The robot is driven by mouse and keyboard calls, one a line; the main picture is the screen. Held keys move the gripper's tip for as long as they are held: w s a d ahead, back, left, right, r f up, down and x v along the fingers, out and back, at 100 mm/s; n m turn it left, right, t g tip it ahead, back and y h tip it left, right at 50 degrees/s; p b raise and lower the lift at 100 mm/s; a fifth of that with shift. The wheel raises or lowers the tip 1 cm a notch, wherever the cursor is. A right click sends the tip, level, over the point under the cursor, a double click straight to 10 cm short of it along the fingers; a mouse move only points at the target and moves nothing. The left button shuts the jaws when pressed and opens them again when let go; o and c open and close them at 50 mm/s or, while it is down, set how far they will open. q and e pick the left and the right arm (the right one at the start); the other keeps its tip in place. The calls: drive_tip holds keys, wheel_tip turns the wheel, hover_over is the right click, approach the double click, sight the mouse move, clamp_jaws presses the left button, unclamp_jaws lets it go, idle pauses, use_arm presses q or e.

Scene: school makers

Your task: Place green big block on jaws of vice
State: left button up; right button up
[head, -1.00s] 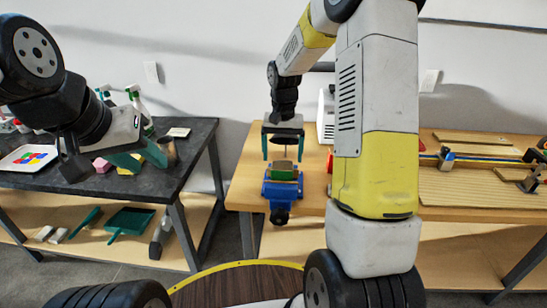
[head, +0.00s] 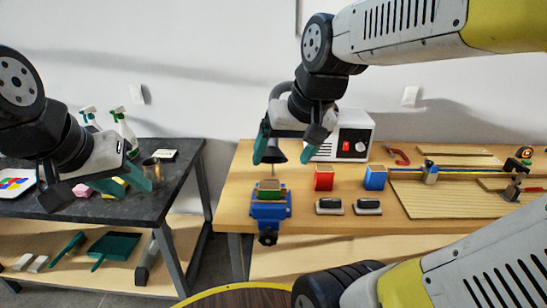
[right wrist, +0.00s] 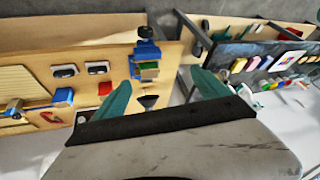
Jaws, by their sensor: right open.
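The green block (head: 269,185) with a tan top sits on the jaws of the blue vice (head: 268,212) at the wooden table's front left. In the right wrist view the block (right wrist: 148,66) rests against the blue vice (right wrist: 147,50). My right gripper (head: 283,157) is open and empty, above and slightly right of the block in the head view, apart from it. Its two teal fingers (right wrist: 163,92) are spread wide in the right wrist view. My left gripper (head: 125,185) hangs by the dark table at the left, open and empty.
A red block (head: 324,178), a blue block (head: 375,178) and two black-and-white erasers (head: 329,206) are right of the vice. A white machine (head: 345,135) stands behind. The dark table (head: 155,205) holds a cup and several small items.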

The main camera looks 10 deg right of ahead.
drive_tip(key=s, duration=0.2)
drive_tip(key=s+t, duration=0.1)
drive_tip(key=shift+s+a+n, duration=0.25)
drive_tip(key=shift+s+n, duration=0.05)
drive_tip(key=shift+s, duration=0.1)
idle(0.8)
